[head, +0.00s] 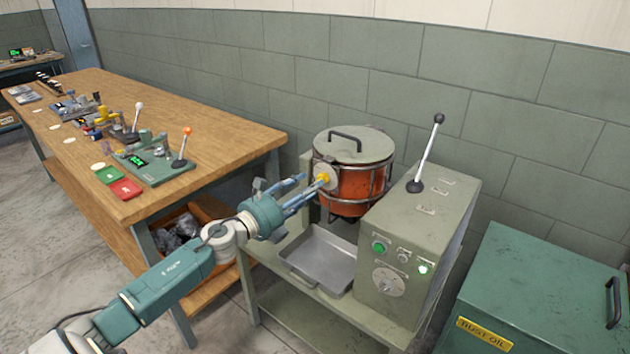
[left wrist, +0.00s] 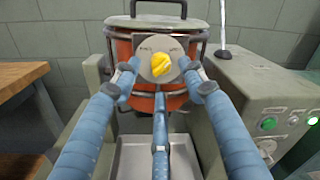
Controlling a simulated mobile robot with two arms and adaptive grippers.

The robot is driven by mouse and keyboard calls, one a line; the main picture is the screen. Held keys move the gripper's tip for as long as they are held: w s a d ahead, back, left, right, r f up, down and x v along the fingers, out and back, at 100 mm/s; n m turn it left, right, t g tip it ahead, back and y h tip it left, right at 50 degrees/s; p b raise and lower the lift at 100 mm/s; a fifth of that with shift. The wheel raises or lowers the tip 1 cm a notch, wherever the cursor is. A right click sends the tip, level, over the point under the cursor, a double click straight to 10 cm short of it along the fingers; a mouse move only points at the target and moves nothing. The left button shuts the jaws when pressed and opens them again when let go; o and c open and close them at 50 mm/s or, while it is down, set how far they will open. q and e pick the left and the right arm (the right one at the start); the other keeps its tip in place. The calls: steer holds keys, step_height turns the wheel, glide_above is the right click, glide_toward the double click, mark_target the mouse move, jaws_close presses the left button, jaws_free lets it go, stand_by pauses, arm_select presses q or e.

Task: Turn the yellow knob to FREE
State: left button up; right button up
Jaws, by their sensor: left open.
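The yellow knob (head: 322,178) sits on a round grey plate on the front of an orange-red drum with a grey lid. In the left wrist view the knob (left wrist: 161,64) is turned at a slant on its plate (left wrist: 145,47); the plate's small markings are too small to read. My left gripper (head: 304,190) is open in front of the knob. Its blue fingers spread to the left, right and below the knob, apart from it as far as I can tell. My right gripper is not in view.
The drum (head: 362,185) stands in a metal cage beside a grey-green control box (head: 420,240) with a lever (head: 430,150). A metal tray (head: 318,258) lies below the drum.

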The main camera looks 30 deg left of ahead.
arm_select(q)
steer(key=w, duration=0.3)
steer(key=shift+w+d, duration=0.15)
steer(key=shift+d, duration=0.1)
steer(key=shift+c, duration=1.3)
steer(key=shift+r, duration=0.1)
jaws_close()
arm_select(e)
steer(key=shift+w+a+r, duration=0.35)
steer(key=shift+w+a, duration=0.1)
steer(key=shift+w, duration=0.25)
